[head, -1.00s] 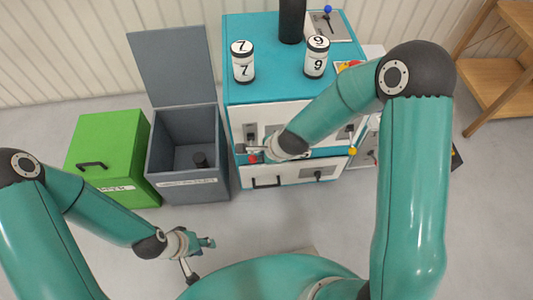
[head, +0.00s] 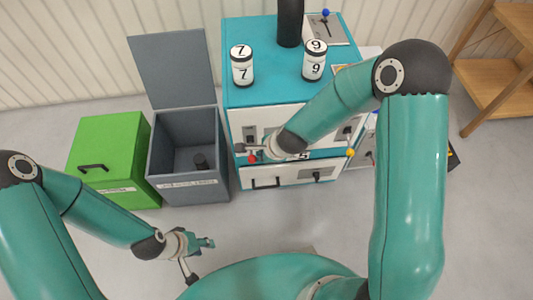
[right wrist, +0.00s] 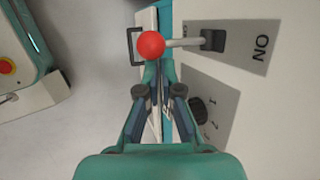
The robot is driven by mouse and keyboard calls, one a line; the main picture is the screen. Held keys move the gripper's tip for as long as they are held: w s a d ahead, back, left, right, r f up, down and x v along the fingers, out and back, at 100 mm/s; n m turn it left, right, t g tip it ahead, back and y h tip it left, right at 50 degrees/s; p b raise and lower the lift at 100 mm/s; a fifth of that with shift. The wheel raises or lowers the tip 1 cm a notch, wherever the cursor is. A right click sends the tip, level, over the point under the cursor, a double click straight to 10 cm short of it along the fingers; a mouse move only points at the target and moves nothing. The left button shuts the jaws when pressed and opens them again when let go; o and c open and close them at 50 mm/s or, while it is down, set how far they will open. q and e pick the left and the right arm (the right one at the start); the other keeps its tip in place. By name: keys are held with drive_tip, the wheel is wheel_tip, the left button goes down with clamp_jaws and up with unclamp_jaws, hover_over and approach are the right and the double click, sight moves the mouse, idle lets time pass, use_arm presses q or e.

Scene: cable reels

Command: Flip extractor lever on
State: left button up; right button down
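A lever with a red ball (right wrist: 150,44) and a grey rod sticks out of a white panel (right wrist: 270,110) in the right wrist view. Its rod points left from a dark pivot; the word ON is printed to the right of the pivot. The red ball (head: 252,159) also shows in the head view, on the front of the teal and white machine (head: 265,92). My right gripper (right wrist: 158,68) has its fingertips close together just below the ball; I cannot tell if they touch it. My left gripper (head: 208,243) hangs over the floor, apart from everything; its finger gap is unclear.
A blue-ball lever (head: 326,13) and cans marked 7 (head: 242,68) and 9 (head: 314,62) are on the machine's top. A yellow knob (head: 351,152) is on its front. A grey open bin (head: 188,190) and green box (head: 105,150) stand left. A dark knob (right wrist: 198,107) sits near the lever.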

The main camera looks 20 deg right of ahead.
drive_tip(key=shift+w+a+r+p, duration=0.1)
drive_tip(key=shift+w+r+p, duration=0.2)
drive_tip(key=shift+r+p, duration=0.3)
idle(0.3)
drive_tip(key=shift+r+p, duration=0.75)
